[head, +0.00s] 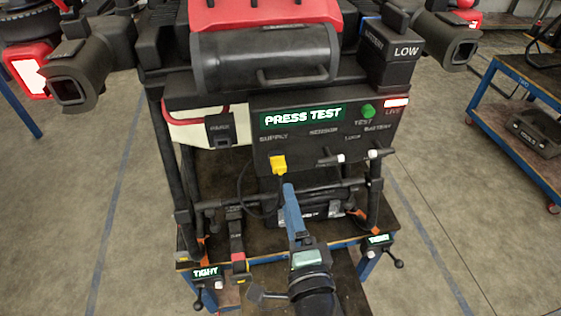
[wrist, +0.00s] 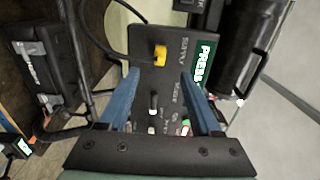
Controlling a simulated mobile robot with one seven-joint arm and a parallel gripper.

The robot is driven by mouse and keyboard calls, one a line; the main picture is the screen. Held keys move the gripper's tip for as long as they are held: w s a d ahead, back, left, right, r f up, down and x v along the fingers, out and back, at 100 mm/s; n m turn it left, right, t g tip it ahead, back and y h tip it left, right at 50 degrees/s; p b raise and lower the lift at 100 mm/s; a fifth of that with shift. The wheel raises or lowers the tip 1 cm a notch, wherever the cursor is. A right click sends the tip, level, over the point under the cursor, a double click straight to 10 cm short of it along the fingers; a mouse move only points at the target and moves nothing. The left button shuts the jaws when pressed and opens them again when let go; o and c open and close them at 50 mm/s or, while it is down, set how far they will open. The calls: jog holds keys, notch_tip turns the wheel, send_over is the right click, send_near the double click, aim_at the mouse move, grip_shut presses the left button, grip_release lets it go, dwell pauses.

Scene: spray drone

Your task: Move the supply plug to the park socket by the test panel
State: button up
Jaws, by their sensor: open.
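The yellow supply plug (head: 278,164) sits at the SUPPLY label on the dark test panel (head: 322,142), with a dark cable running down from it. In the wrist view the plug (wrist: 160,54) shows just beyond the gap between my fingertips. The park socket (head: 219,129), a small dark block marked PARK, is left of the panel in the head view; it looks empty, and I cannot make it out in the wrist view. My gripper (head: 288,187) has blue fingers and is just below the plug. In the wrist view my gripper (wrist: 159,73) is open, with nothing between the fingertips.
A green lit button (head: 368,111) and two small switches (head: 346,158) are on the panel's right. The screen reads PRESS TEST. A dark battery box marked LOW (head: 391,54) stands above. Frame tubes and a black case lie below the panel. A blue trolley stands at right.

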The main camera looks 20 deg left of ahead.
aim_at(280, 171)
jog(key=shift+x, duration=4.5)
grip_shut()
jog(key=shift+v, duration=2.9)
jog(key=shift+s+d, duration=0.1)
jog(key=shift+d, duration=0.1)
